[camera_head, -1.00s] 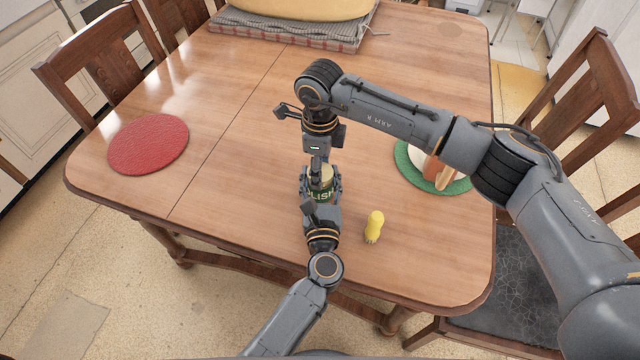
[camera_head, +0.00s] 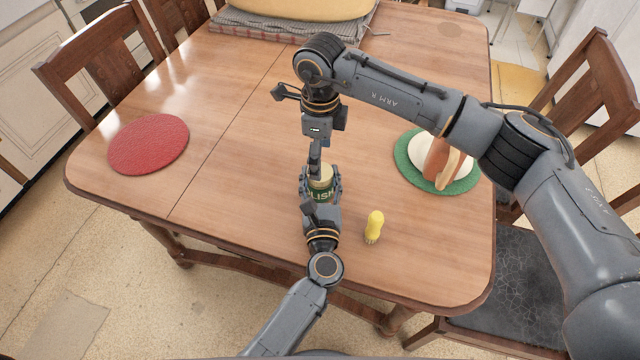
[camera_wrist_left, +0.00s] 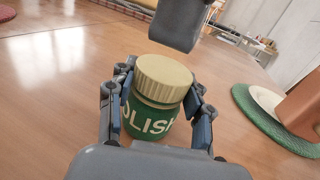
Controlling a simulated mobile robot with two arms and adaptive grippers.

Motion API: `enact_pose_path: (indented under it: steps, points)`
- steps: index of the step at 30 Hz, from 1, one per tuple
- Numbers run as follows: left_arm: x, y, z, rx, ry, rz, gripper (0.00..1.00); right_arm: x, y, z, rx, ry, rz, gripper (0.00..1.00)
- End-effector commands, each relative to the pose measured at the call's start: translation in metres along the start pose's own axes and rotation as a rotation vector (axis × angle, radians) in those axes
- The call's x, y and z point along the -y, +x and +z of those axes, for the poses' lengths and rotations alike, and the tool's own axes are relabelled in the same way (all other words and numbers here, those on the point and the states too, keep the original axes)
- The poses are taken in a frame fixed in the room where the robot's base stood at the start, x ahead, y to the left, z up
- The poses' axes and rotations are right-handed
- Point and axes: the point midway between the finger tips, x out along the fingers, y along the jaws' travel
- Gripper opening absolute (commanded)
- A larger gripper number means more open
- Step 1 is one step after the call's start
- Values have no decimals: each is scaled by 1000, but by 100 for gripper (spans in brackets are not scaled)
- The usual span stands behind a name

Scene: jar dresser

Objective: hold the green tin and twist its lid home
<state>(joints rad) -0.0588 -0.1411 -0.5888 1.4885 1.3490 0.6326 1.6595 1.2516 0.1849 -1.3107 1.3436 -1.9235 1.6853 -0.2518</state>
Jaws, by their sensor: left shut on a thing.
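The green tin (camera_head: 318,194) stands near the table's front edge with pale lettering on its side. My left gripper (camera_head: 320,190) is shut around it. In the left wrist view the tin (camera_wrist_left: 147,121) is between both fingers. A cream ribbed lid (camera_wrist_left: 164,78) sits on top of the tin, also visible in the head view (camera_head: 321,173); how tightly it sits cannot be told. My right gripper (camera_head: 316,163) points down just above the lid; in the left wrist view its grey tip (camera_wrist_left: 178,25) is apart from the lid. Its finger opening is not clear.
A yellow brush-like object (camera_head: 375,226) stands right of the tin. A green mat (camera_head: 468,184) with a plate and a terracotta-coloured object lies farther right. A red round mat (camera_head: 148,144) lies at left. A folded striped cloth (camera_head: 290,32) is at the back. The left-centre table is clear.

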Motion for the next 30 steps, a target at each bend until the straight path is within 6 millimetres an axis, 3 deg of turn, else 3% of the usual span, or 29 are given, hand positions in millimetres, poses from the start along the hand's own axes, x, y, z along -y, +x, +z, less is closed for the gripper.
enact_pose_path:
  steps: [8,18,30]
  points:
    - [0,0,0,0,0,0,0,0,-4,0,1,-29,-1,71]
    - [0,0,0,0,0,0,0,0,-34,0,0,-297,0,71]
    - [0,0,0,0,0,0,0,0,-28,0,0,-301,2,71]
